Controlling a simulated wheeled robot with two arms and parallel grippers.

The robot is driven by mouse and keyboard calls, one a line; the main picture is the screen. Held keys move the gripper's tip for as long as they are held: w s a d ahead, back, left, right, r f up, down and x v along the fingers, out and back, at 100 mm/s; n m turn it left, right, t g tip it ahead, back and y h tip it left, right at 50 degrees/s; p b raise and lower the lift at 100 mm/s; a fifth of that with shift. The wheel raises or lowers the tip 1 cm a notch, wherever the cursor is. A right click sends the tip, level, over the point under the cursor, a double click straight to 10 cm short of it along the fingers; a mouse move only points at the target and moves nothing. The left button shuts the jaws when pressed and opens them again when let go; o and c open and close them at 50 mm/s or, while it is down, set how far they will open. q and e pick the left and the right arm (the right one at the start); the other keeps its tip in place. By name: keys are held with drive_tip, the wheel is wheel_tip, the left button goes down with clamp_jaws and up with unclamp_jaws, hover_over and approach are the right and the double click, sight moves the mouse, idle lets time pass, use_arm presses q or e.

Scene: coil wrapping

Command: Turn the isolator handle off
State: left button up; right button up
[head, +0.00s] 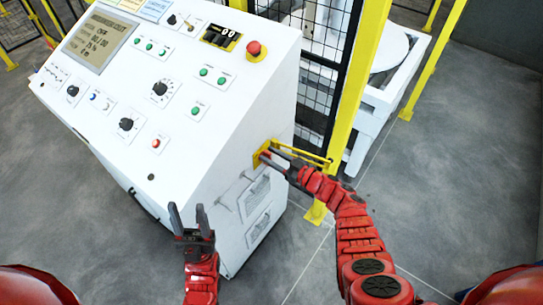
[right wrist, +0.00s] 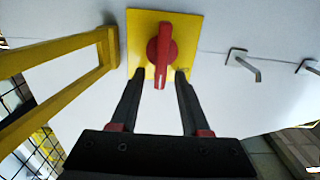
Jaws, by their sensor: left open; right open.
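The red isolator handle (right wrist: 164,52) sits on a yellow square plate (right wrist: 188,22) on the side of the white control console. In the right wrist view it stands lengthwise up the picture, its lower end pointing toward my gripper. My right gripper (right wrist: 158,75) is open, with one finger on each side of the handle's lower end; I cannot tell whether they touch it. In the head view the right gripper (head: 271,155) is at the yellow plate (head: 261,153) and hides most of the handle. My left gripper (head: 188,212) is open and empty in front of the console.
A yellow bar guard (right wrist: 75,85) stands out left of the plate in the right wrist view. Metal hooks (right wrist: 243,62) stick out on the right. The white console (head: 180,150) carries buttons, knobs and a red emergency stop (head: 254,48). A yellow post and mesh fence stand behind.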

clamp_jaws()
drive_tip(key=shift+n, duration=0.3)
drive_tip(key=shift+s+a+f+n+b, duration=0.2)
drive_tip(key=shift+n+b, duration=0.25)
drive_tip(key=shift+n, duration=0.15)
drive_tip(key=shift+s+a+f+n+b, duration=0.15)
drive_tip(key=shift+n+b, duration=0.25)
drive_tip(key=shift+n, duration=0.2)
drive_tip(key=n+b, duration=0.2)
drive_tip(key=shift+s+a+n, duration=0.1)
drive_tip(key=shift+s+n, duration=0.15)
drive_tip(key=shift+n, duration=0.15)
drive_tip(key=n+b, duration=0.3)
drive_tip(key=b, duration=0.1)
drive_tip(key=f+n+b, duration=0.1)
drive_tip(key=n+b, duration=0.3)
drive_tip(key=b, duration=0.1)
drive_tip(key=s+f+n+b, duration=0.1)
drive_tip(key=n+b, duration=0.3)
drive_tip(key=shift+a+f, duration=0.15)
drive_tip(key=shift+a, duration=0.25)
drive_tip(key=shift+n+b, duration=0.6)
drive_tip(key=shift+b, duration=0.45)
